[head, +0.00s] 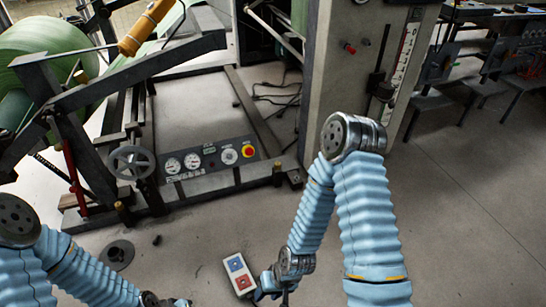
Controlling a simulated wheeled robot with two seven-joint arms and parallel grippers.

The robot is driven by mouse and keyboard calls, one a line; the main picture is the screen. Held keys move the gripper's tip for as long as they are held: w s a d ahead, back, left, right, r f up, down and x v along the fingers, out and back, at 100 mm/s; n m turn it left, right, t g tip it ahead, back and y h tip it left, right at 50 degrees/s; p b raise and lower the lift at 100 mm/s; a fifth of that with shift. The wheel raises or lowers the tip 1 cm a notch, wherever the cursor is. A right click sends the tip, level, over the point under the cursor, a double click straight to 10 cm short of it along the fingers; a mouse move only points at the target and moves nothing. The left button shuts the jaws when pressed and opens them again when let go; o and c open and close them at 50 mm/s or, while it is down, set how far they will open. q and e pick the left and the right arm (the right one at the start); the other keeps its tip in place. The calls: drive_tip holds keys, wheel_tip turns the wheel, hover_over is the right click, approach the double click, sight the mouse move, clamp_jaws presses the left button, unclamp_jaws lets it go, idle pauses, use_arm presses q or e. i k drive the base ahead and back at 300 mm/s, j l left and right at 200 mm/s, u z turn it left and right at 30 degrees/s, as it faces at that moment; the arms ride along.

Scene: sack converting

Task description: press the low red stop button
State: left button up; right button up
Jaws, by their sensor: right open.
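A small pale control box (229,270) at the bottom centre carries a blue button and, below it, a red button (243,282). A red mushroom button (248,151) on a yellow base also sits at the right end of the machine's low gauge panel. My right gripper (262,291) is open, close beside the box's lower right edge, near the red button. I cannot tell whether it touches the box. My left gripper (178,302) is at the bottom edge, left of the box, partly cut off; its jaws are unclear.
The gauge panel (211,157) and a handwheel (131,162) are on the machine's low front frame. A dark round base (117,254) lies on the floor at lower left. A grey cabinet (340,60) stands behind my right arm.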

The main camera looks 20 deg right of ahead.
sight(249, 151)
drive_tip(key=l, duration=0.9)
drive_tip(key=k+l, duration=0.15)
drive_tip(key=l, duration=0.75)
drive_tip(key=i+l+u, duration=0.1)
drive_tip(key=i+l, duration=0.75)
drive_tip(key=l, duration=0.15)
drive_tip(key=i+l, duration=0.1)
drive_tip(key=i, duration=0.7)
